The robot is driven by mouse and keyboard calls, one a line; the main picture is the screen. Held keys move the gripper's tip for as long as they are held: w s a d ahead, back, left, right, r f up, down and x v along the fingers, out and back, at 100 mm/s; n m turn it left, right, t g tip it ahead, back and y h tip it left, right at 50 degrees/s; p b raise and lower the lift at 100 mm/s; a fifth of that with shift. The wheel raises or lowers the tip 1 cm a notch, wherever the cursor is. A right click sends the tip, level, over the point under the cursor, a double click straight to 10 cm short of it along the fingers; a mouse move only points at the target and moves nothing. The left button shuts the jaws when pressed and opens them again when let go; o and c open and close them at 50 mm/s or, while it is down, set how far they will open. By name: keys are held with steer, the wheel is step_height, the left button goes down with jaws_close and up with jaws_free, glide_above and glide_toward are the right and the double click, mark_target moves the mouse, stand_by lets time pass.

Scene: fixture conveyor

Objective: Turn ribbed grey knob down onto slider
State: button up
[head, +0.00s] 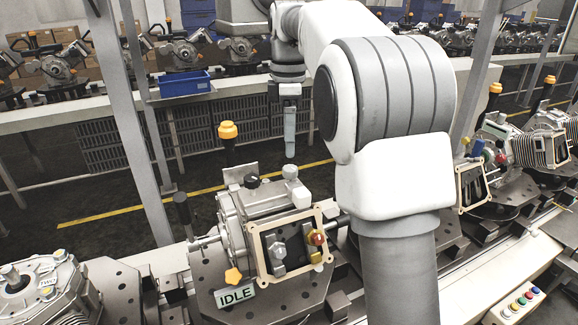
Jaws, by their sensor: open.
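A metal gearbox housing (240,208) sits on the round fixture plate in the middle of the head view. A grey knob (290,172) stands on its top, beside a black knob (251,181); its ribs are too small to make out. A tan-framed opening (262,262) on the housing's front holds a grey slider-like part (278,250) and a part with a red and gold knob (316,238). I cannot tell for certain which part is the slider. My gripper (290,150) points down above the grey knob in the picture, apart from it. It is open and seen edge-on, with nothing visible in it.
A tall black post with an orange cap (228,132) rises behind the housing. A yellow star knob (233,276) and an IDLE sign (236,294) are at the front. Another gearbox (45,285) stands left, more stand right. A grey upright (135,110) is left.

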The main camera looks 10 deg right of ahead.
mark_target(289, 168)
step_height(289, 168, down, 6)
steer(key=shift+f, duration=0.2)
jaws_close()
stand_by(0.4)
